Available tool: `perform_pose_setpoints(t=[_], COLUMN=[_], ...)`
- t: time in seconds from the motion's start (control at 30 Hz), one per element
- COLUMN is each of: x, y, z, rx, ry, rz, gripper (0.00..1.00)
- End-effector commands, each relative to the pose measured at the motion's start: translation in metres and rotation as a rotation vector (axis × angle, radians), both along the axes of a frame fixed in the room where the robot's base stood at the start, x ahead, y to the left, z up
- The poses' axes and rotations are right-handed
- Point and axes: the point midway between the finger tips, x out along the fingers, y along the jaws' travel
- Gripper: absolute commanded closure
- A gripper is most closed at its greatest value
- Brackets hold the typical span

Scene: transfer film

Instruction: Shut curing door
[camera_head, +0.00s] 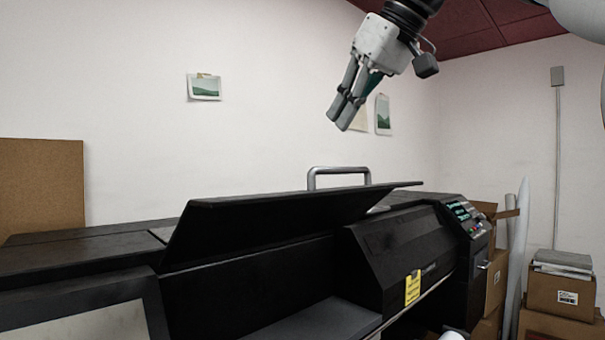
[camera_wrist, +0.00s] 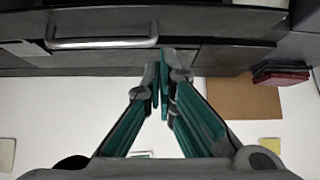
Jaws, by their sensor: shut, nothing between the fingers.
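The curing door (camera_head: 270,215) is a long black lid on the black printer, tilted up and open in the head view. A grey metal handle (camera_head: 338,172) stands at its upper edge. The handle (camera_wrist: 102,42) also shows in the wrist view at the upper left, with dark panels around it. My gripper (camera_head: 341,116) is above the door and the handle, apart from both, with its fingers pointing down. In the wrist view the gripper (camera_wrist: 162,92) has its fingertips together with nothing between them.
The printer's control panel (camera_head: 465,213) is at its right end, and a yellow label (camera_head: 412,288) is on its front. Cardboard boxes (camera_head: 560,293) and white rolls (camera_head: 517,255) stand at the right. A brown board (camera_head: 45,190) leans at the left. The air above the door is clear.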

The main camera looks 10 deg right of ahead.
Motion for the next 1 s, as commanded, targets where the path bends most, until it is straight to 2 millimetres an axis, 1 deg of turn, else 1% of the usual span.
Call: perform_pose_setpoints(t=[0.03, 0.33, 0.5, 0.63, 0.73, 1.0], x=[0.007, 0.040, 0.037, 0.037, 0.037, 0.037], y=[0.004, 0.024, 0.022, 0.021, 0.021, 0.021], z=[-0.010, -0.054, -0.073, -0.084, -0.089, -0.091], rx=[0.001, 0.000, 0.001, 0.000, 0.000, -0.001], ry=[0.004, 0.004, 0.001, 0.002, 0.001, 0.000], rz=[0.001, 0.001, -0.003, -0.002, -0.002, -0.002], gripper=[1.00, 1.00, 1.00, 1.00, 1.00, 1.00])
